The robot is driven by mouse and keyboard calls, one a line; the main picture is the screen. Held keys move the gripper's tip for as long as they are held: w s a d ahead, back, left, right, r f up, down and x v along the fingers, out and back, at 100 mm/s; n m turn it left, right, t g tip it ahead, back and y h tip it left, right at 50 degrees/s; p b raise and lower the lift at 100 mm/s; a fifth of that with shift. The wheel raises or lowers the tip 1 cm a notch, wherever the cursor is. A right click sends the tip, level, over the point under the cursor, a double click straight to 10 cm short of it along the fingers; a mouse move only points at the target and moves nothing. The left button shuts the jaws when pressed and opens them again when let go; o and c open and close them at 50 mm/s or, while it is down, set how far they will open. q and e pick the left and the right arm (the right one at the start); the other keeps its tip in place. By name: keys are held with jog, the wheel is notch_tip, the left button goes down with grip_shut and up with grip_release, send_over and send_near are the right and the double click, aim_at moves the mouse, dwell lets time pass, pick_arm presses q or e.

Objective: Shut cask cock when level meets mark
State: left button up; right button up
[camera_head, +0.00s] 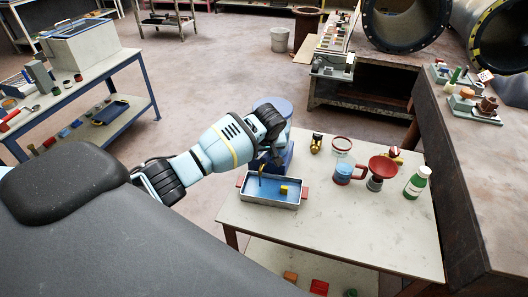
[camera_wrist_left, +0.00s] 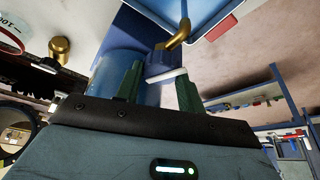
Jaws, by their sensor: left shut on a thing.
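The blue cask (camera_head: 286,106) stands at the table's back left edge, largely hidden behind my left arm in the head view. In the left wrist view the cask (camera_wrist_left: 118,78) is close up, with a bent brass spout (camera_wrist_left: 179,36) coming out of a blue block. My left gripper (camera_head: 277,152) is at the cask's front. Its two green fingers are shut on the white cock lever (camera_wrist_left: 168,77). A tray (camera_head: 271,203) with a blue inside and red handles is below the spout, with a yellow block in it. The level and any mark cannot be made out.
On the table (camera_head: 330,225) right of the tray are a red-rimmed clear vessel (camera_head: 342,146), a blue mug (camera_head: 345,173), a red funnel (camera_head: 381,168) and a green bottle (camera_head: 416,181). The table's front is clear. A brown bench (camera_head: 480,165) stands close on the right.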

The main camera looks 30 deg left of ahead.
pick_arm(q)
jog(key=shift+m, duration=0.3)
jog(key=shift+s+m+h, duration=0.1)
jog(key=shift+m+h, duration=0.4)
jog(key=shift+m, duration=0.5)
jog(key=m, duration=0.2)
jog(key=m+t+h, duration=0.1)
jog(key=m, duration=0.1)
jog(key=shift+a+h, duration=0.15)
jog(key=shift+h, duration=0.15)
jog(key=m+h, duration=0.1)
jog(key=m, duration=0.2)
jog(key=shift+a+f, duration=0.1)
jog(key=shift+m+h, duration=0.6)
jog(key=shift+m, duration=1.1)
jog(key=o, duration=1)
jog(key=shift+c, duration=0.2)
